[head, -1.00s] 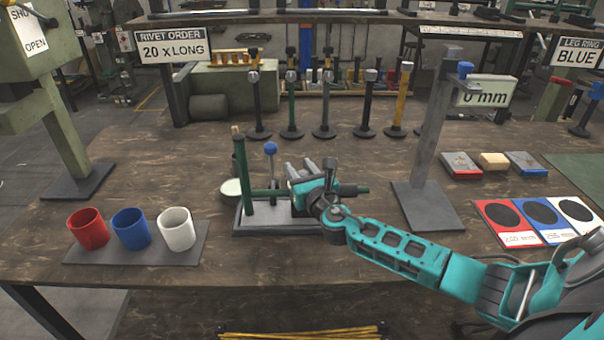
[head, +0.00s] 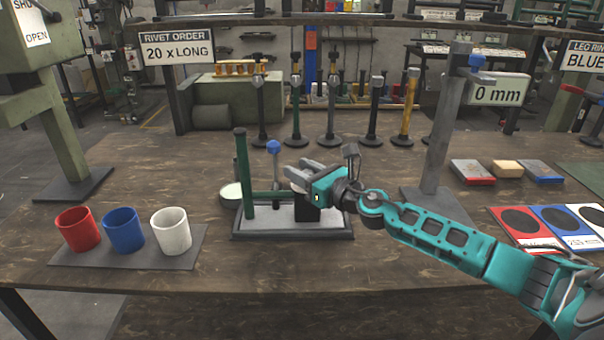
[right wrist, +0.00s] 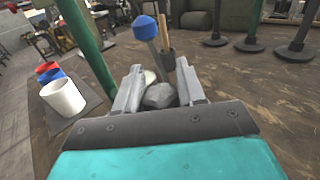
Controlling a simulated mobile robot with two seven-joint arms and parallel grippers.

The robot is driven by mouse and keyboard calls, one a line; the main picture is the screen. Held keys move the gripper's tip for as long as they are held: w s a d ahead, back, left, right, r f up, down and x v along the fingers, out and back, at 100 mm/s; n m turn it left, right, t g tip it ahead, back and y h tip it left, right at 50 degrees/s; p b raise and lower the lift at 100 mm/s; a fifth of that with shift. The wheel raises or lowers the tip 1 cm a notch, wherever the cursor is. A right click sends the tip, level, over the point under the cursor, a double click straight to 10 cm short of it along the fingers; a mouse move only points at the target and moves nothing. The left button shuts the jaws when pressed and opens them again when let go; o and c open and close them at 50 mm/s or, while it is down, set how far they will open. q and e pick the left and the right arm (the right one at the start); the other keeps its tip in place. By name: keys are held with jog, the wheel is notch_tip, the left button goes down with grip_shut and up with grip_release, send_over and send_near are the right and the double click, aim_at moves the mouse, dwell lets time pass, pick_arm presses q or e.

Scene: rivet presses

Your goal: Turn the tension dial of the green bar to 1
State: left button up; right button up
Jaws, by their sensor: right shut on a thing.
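The green bar (head: 262,196) lies level in a stand on a grey base plate (head: 290,235), beside an upright green post (head: 241,165). A lever with a blue ball (head: 274,147) rises behind it, and the ball also shows in the right wrist view (right wrist: 145,27). My right gripper (head: 292,172) is over the stand, its fingers pointing left and away. In the right wrist view a grey faceted knob (right wrist: 160,96), apparently the tension dial, sits between the fingertips, and the gripper is shut on it. Its number marks cannot be read. My left gripper is out of view.
Red (head: 78,229), blue (head: 124,230) and white (head: 171,231) cups stand on a tray at left. Several rivet presses (head: 331,110) stand behind. A grey column with a "0 mm" sign (head: 497,92) is at right. The front of the table is clear.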

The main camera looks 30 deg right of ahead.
jog(key=o, duration=1)
jog(key=shift+c, duration=0.2)
jog(key=shift+s+d+f, duration=0.1)
jog(key=shift+s+d, duration=0.05)
jog(key=shift+s, duration=0.25)
jog(key=b+v, duration=0.2)
jog(key=v, duration=1)
jog(key=shift+b, duration=0.35)
